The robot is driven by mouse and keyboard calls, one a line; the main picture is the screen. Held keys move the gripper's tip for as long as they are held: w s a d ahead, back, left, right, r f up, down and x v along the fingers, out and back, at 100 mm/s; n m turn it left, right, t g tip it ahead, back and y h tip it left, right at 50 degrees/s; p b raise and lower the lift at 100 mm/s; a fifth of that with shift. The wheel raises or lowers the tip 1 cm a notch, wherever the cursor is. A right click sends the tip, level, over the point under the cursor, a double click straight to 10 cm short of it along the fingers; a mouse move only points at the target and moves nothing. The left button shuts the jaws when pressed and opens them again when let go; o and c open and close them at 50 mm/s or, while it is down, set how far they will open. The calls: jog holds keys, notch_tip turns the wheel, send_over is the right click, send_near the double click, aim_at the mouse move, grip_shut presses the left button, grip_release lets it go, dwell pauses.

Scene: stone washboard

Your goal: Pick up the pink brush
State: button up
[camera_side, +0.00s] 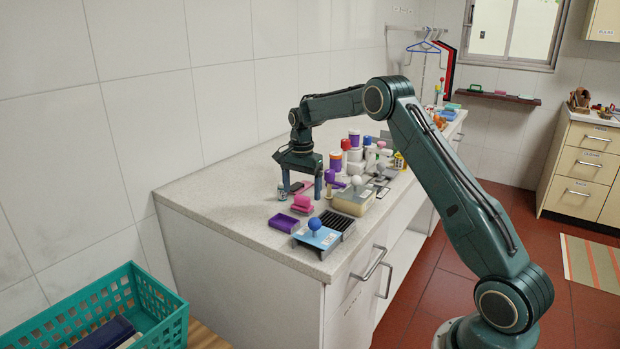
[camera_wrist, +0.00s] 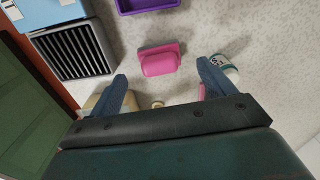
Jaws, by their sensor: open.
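The pink brush (camera_side: 302,203) lies on the speckled stone counter, near its front part. It also shows in the wrist view (camera_wrist: 160,62) as a pink block with a wider flat edge, lying ahead of my fingers. My gripper (camera_side: 302,187) points down over the counter, just behind the brush in the side view. In the wrist view my gripper (camera_wrist: 162,72) has its two fingers wide apart, with nothing held between them. A second pink thing (camera_wrist: 202,91) shows partly beside the right finger; the finger and palm hide most of it.
A white can (camera_wrist: 224,68) stands close to the right finger. A purple tray (camera_side: 284,222), a black ribbed rack (camera_wrist: 75,50) and a blue-knobbed block (camera_side: 316,236) lie nearby. Bottles and a beige block (camera_side: 354,200) crowd the right. The counter's left part is clear.

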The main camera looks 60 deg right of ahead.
aim_at(302, 196)
jog(key=shift+f, duration=2.3)
jog(key=c, duration=1.1)
jog(key=shift+r, duration=0.15)
notch_tip(302, 196, up, 20)
jog(key=shift+f, duration=0.1)
